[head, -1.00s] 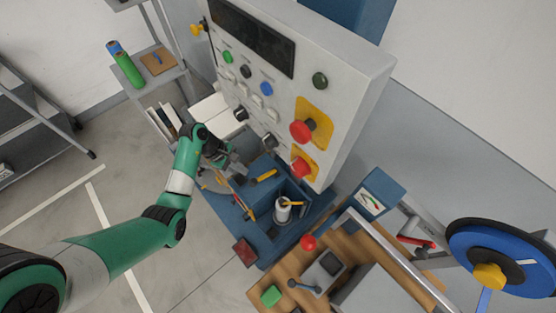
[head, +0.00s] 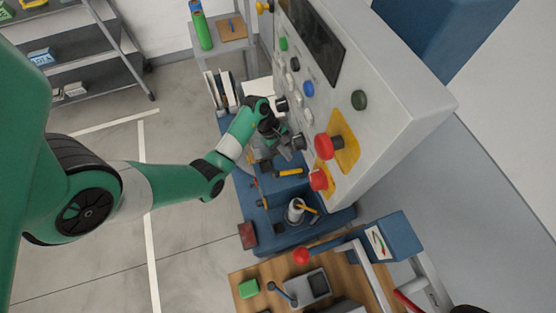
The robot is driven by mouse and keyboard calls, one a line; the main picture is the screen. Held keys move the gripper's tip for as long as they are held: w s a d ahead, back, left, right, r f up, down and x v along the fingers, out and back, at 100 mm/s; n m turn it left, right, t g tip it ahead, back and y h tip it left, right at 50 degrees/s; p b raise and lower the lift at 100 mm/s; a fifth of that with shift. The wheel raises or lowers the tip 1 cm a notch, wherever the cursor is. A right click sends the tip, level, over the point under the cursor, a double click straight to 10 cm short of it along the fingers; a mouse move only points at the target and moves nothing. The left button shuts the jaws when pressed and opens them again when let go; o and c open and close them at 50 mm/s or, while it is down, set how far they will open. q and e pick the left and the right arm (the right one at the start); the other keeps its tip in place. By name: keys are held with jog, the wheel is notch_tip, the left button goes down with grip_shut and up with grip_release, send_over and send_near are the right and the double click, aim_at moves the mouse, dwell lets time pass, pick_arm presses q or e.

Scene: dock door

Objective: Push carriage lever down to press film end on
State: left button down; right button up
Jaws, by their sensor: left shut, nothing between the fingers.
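My left gripper (head: 283,152) is shut and empty. It is low in front of the control panel, just above the blue machine carriage (head: 270,222). A yellow-handled part (head: 288,172) lies just below the fingertips in the picture; I cannot tell whether they touch. A red ball knob (head: 301,256) sits on an arm from a blue box with a gauge. I cannot tell for certain which part is the carriage lever. The film end is not clearly visible. My right gripper is not in view.
The grey control panel (head: 395,115) with buttons and red stop knobs (head: 324,147) stands close beside the gripper. Shelves (head: 100,65) stand at the back left. The floor at left is clear.

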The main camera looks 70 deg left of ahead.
pick_arm(q)
jog(key=b, duration=0.4)
send_over(274, 171)
jog(key=w, duration=0.3)
notch_tip(274, 171, down, 5)
jog(key=shift+a+f, duration=0.1)
jog(key=shift+f, duration=0.05)
jog(key=shift+s+f, duration=0.5)
jog(key=shift+f, duration=0.3)
jog(key=shift+f, duration=0.15)
dwell(0.4)
jog(key=shift+s+f, duration=0.15)
jog(key=shift+f, duration=0.1)
